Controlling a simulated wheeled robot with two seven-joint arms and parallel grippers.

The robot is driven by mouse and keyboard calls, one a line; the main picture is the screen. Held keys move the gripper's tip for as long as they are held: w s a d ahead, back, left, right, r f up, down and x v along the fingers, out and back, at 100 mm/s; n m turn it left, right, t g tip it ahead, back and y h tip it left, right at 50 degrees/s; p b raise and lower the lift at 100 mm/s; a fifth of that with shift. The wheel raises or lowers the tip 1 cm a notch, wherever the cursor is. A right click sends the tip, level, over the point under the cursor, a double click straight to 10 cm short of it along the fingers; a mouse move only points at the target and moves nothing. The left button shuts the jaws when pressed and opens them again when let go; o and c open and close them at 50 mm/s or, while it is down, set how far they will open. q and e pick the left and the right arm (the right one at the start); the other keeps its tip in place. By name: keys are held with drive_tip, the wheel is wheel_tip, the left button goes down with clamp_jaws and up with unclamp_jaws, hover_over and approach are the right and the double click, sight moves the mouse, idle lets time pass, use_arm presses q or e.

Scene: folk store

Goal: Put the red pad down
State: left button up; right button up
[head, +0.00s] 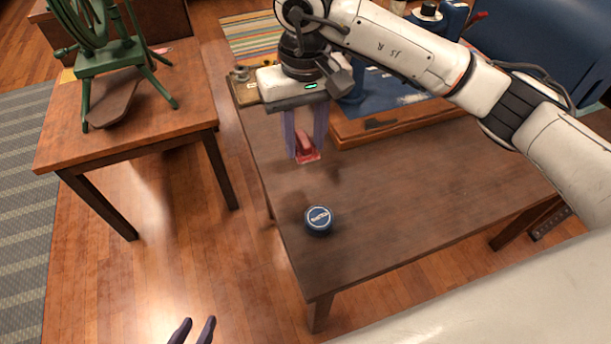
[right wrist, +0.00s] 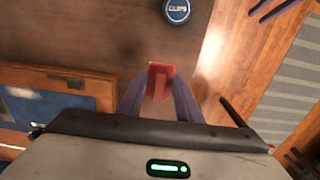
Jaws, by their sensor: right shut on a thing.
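The red pad (head: 308,153) is between the fingertips of my right gripper (head: 305,140), over the left part of the dark wooden table (head: 420,185). My right gripper points down and is shut on the pad. In the right wrist view, the red pad (right wrist: 160,80) shows between the two purple fingers. I cannot tell whether the pad touches the tabletop. My left gripper (head: 193,332) shows only its fingertips at the bottom edge of the head view, apart from each other and with nothing between them.
A round blue tin (head: 318,220) stands on the table near its front left corner. A wooden-framed tray with a blue surface (head: 385,122) lies behind the gripper. A smaller table (head: 170,110) with a green spinning wheel (head: 105,55) is at the left. The table's middle and right are clear.

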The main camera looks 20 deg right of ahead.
sight(305, 178)
wheel_tip(305, 178, down, 8)
drive_tip(key=shift+s+r, duration=0.1)
drive_tip(key=shift+r, duration=0.15)
drive_tip(key=shift+f, duration=0.2)
drive_tip(key=o, duration=1)
drive_tip(key=shift+r, duration=0.1)
